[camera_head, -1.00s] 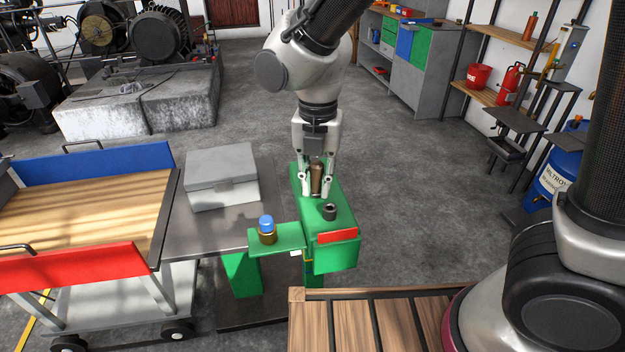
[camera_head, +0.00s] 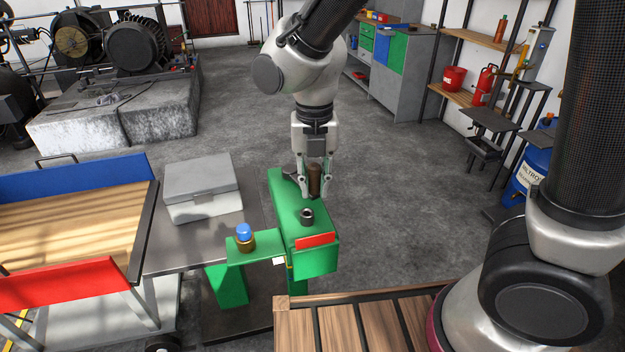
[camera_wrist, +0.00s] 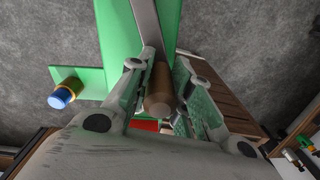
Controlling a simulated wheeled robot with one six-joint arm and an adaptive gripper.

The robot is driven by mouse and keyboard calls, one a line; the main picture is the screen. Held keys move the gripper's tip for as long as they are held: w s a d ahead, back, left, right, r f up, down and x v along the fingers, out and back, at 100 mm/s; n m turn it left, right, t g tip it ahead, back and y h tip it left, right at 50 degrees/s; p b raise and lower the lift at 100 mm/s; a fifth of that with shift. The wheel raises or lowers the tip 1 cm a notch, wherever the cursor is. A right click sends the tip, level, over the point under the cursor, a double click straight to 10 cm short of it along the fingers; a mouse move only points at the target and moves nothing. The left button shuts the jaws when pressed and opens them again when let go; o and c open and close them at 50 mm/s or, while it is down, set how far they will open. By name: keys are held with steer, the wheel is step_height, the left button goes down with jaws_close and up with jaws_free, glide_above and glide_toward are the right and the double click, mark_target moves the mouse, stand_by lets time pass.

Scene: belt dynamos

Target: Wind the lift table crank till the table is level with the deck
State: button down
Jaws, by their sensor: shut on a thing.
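The crank's brown handle (camera_head: 315,180) stands upright above the green housing (camera_head: 290,196). My gripper (camera_head: 315,190) is shut on it, with a finger on each side. In the wrist view the handle (camera_wrist: 158,92) sits between the fingers, and the grey crank arm (camera_wrist: 146,22) runs away from it along the green housing. The grey lift table (camera_head: 185,258) lies left of the housing, with a grey lidded box (camera_head: 202,188) on it. A wooden deck (camera_head: 60,222) with blue and red side boards adjoins the table's left side. I cannot tell their exact height difference.
A blue-capped brown item (camera_head: 244,237) stands on a green side shelf, and a dark socket (camera_head: 307,216) on the housing. A slatted wooden platform (camera_head: 345,325) lies in front. Open floor (camera_head: 400,210) lies right of the housing.

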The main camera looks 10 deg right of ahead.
steer(key=c, duration=1.3)
jaws_free()
steer(key=shift+o, duration=0.2)
step_height(320, 180, up, 12)
